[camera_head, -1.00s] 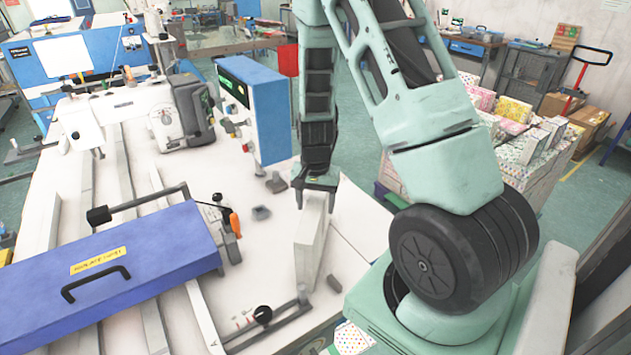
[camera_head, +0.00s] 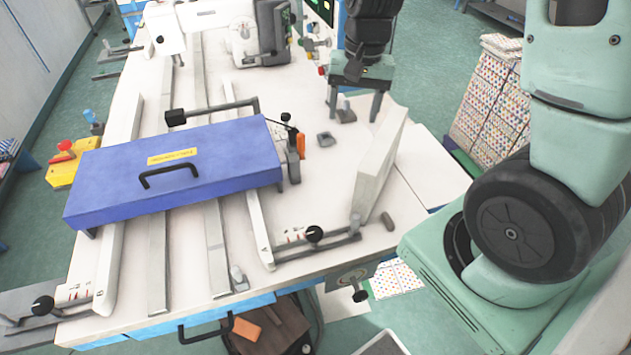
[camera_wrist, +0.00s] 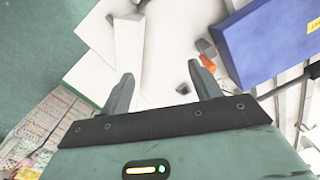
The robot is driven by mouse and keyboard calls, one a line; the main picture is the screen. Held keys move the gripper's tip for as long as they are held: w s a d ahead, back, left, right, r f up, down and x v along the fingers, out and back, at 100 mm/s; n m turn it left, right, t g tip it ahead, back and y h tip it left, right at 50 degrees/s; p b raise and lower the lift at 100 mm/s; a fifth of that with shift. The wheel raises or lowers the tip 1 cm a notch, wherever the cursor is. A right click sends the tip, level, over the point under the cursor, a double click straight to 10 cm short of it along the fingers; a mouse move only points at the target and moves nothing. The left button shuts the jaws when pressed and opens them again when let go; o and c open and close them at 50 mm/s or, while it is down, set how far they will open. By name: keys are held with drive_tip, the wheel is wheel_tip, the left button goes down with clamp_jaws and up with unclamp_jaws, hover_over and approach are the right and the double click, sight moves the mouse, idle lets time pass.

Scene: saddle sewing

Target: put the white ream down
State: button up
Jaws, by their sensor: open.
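The white ream (camera_head: 380,165) is a pale, thick slab standing upright on its narrow edge near the right side of the white worktable (camera_head: 330,190). It shows in the wrist view as a white block (camera_wrist: 128,45) beyond the fingertips. My gripper (camera_head: 354,117) is open and empty. It is beyond the ream in the head view, above the table and apart from the ream. In the wrist view my two fingers (camera_wrist: 162,90) are spread wide with nothing between them.
A blue case with a black handle (camera_head: 210,175) lies across metal rails on the table. Small grey blocks (camera_head: 326,139) lie near the gripper. A slide with a black knob (camera_head: 314,234) is left of the ream. Patterned stacks (camera_head: 492,95) stand off the table at right.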

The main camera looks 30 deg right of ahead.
drive_tip(key=s+a+r+n, duration=0.1)
drive_tip(key=s+a+n, duration=0.25)
drive_tip(key=a, duration=0.35)
drive_tip(key=s+a+r+n, duration=0.2)
drive_tip(key=s+a+n, duration=0.15)
drive_tip(key=a, duration=0.35)
drive_tip(key=s+a+r+n, duration=0.1)
drive_tip(key=s+a+n, duration=0.7)
drive_tip(key=s, duration=0.3)
drive_tip(key=shift+a+r, duration=0.15)
drive_tip(key=shift+r, duration=0.1)
